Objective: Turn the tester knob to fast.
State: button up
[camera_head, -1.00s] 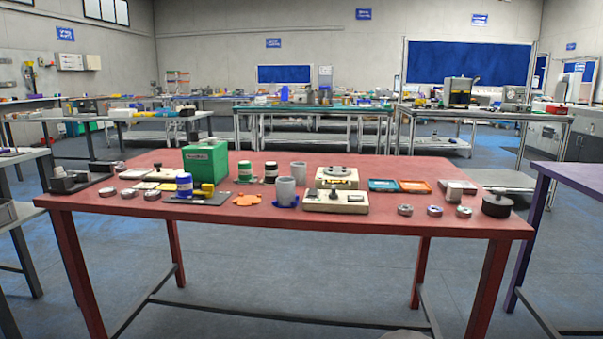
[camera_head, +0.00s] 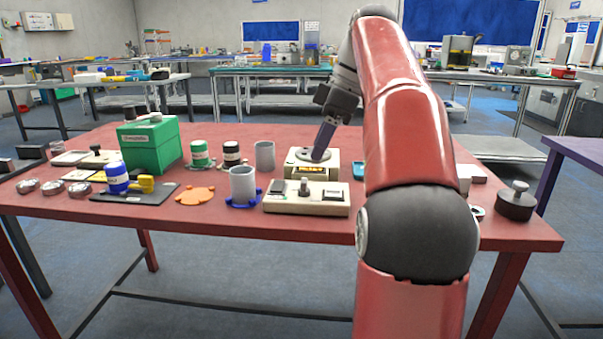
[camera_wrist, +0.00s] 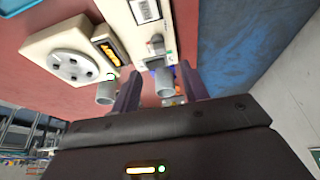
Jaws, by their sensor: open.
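The tester appears to be the cream box (camera_head: 278,206) at the table's front middle, with a small dark upright knob (camera_head: 304,187) on top. The box also shows in the wrist view (camera_wrist: 180,14), with its grey knob (camera_wrist: 156,46) beyond my fingers. The knob's setting is too small to read. My gripper (camera_head: 321,150) is open and empty. In the head view its fingers overlap a second cream device (camera_head: 332,172) with a round top and orange display, behind the tester. In the wrist view the fingers (camera_wrist: 160,92) stand apart, not touching the knob.
A grey cup on a blue base (camera_head: 243,184) stands just left of the tester, with another grey cup (camera_head: 265,155) behind. A green box (camera_head: 150,146), bottles and an orange piece (camera_head: 196,195) lie farther left. A dark round weight (camera_head: 515,205) is at right.

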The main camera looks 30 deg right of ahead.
aim_at(304, 180)
jog(key=b+x, duration=0.2)
jog(key=x, duration=0.5)
jog(key=shift+w+f+b, duration=0.1)
jog(key=shift+f+b, duration=0.2)
jog(key=shift+b, duration=0.1)
grip_shut()
